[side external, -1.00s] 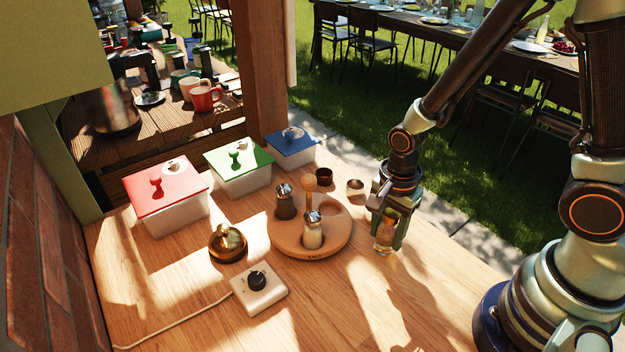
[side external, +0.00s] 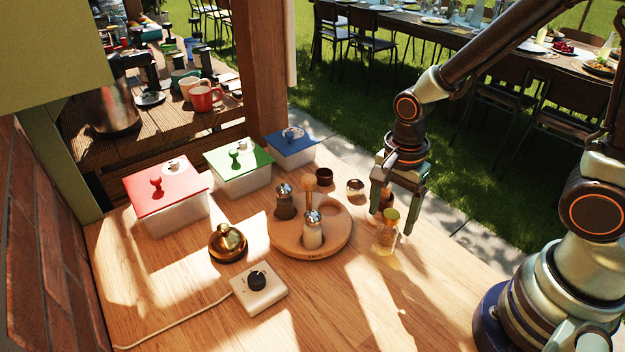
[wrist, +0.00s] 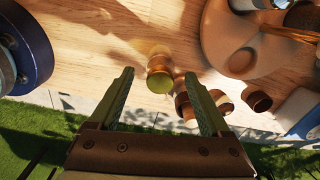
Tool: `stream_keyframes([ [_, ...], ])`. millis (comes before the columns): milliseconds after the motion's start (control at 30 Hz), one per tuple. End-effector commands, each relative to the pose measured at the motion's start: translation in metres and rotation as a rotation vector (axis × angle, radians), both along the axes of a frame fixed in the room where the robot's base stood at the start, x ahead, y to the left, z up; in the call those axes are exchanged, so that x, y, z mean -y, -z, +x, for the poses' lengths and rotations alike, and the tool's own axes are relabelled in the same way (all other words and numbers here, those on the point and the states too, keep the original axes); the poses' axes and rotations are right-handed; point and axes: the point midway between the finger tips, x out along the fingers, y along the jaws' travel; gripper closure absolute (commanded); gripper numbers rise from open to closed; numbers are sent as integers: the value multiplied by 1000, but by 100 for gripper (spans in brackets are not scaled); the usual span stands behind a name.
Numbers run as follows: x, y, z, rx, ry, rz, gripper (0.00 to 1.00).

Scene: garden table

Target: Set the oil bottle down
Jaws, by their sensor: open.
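The oil bottle (side external: 386,238) is a small clear glass bottle with yellow oil and a green-yellow cap. It stands upright on the wooden table, just right of the round wooden caddy (side external: 283,246). My gripper (side external: 395,218) is open, just behind and above the bottle, its fingers apart from it. In the wrist view the bottle (wrist: 159,72) shows beyond the fingertips, between the lines of the two open fingers (wrist: 158,82). Nothing is held.
The caddy holds two shakers (side external: 313,232) and has an empty round recess. Small jars (side external: 355,188) stand behind it. A brass bell (side external: 228,242), a dial box (side external: 259,288) and lidded boxes (side external: 166,196) are to the left. The table front is clear.

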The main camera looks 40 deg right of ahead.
Motion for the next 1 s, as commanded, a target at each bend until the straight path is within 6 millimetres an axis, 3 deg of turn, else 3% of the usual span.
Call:
stream_keyframes([
  [300,0,-51,1,5,0,1,19],
  [567,1,-70,1,15,-32,2,19],
  [767,11,-97,5,126,-327,-5,19],
  [1000,29,-140,6,306,-866,-123,19],
])
